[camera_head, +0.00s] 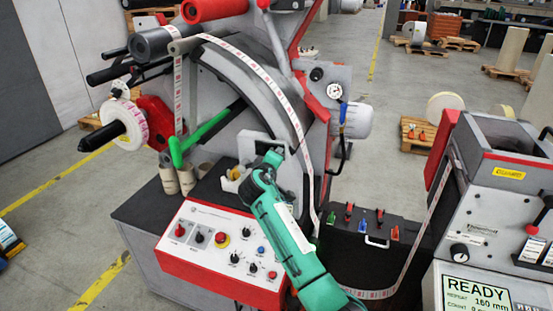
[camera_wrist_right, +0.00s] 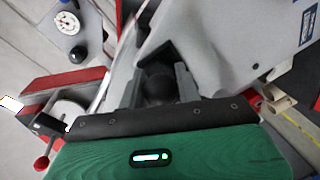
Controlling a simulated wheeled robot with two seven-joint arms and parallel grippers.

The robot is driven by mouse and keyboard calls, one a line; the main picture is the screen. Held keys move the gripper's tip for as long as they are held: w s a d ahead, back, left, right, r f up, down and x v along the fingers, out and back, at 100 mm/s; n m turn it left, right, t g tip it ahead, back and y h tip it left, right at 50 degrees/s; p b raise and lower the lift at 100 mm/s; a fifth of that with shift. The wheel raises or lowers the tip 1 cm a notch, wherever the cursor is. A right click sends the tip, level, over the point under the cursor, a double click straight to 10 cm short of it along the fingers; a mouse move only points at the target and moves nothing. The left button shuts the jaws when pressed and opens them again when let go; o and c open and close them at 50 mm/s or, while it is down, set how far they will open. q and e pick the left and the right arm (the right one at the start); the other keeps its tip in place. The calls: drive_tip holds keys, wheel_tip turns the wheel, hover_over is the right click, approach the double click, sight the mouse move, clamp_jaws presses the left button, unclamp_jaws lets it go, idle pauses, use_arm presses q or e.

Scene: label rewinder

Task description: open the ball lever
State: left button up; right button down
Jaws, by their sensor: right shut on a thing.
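My right gripper (camera_head: 262,158) is at the end of the green arm that rises from the bottom of the head view, against the grey front of the label rewinder (camera_head: 222,75). In the right wrist view, the dark round ball of the ball lever (camera_wrist_right: 155,82) sits between the two fingers of my right gripper (camera_wrist_right: 157,88), which are shut on it. The lever's stem is not clear there. In the head view the ball is hidden by my gripper. My left gripper is in neither view.
A green bar (camera_head: 205,128) crosses the machine face left of my gripper. A red-edged control panel (camera_head: 222,246) lies below. A label strip (camera_head: 285,100) runs close on the right.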

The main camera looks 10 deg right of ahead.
drive_tip(key=shift+w+a+r, duration=0.1)
drive_tip(key=shift+a+r, duration=0.15)
drive_tip(key=shift+r, duration=0.2)
drive_tip(key=c, duration=1)
unclamp_jaws()
drive_tip(key=shift+o, duration=0.2)
drive_tip(key=shift+w+a+f, duration=0.1)
drive_tip(key=shift+a, duration=0.05)
drive_tip(key=shift+f, duration=0.1)
drive_tip(key=shift+s+a+f+b, duration=0.1)
drive_tip(key=shift+s+a+b, duration=0.2)
drive_tip(key=shift+s, duration=0.15)
drive_tip(key=b+v, duration=0.4)
drive_tip(key=v, duration=0.8)
drive_tip(key=shift+s+b, duration=0.3)
drive_tip(key=shift+s, duration=0.15)
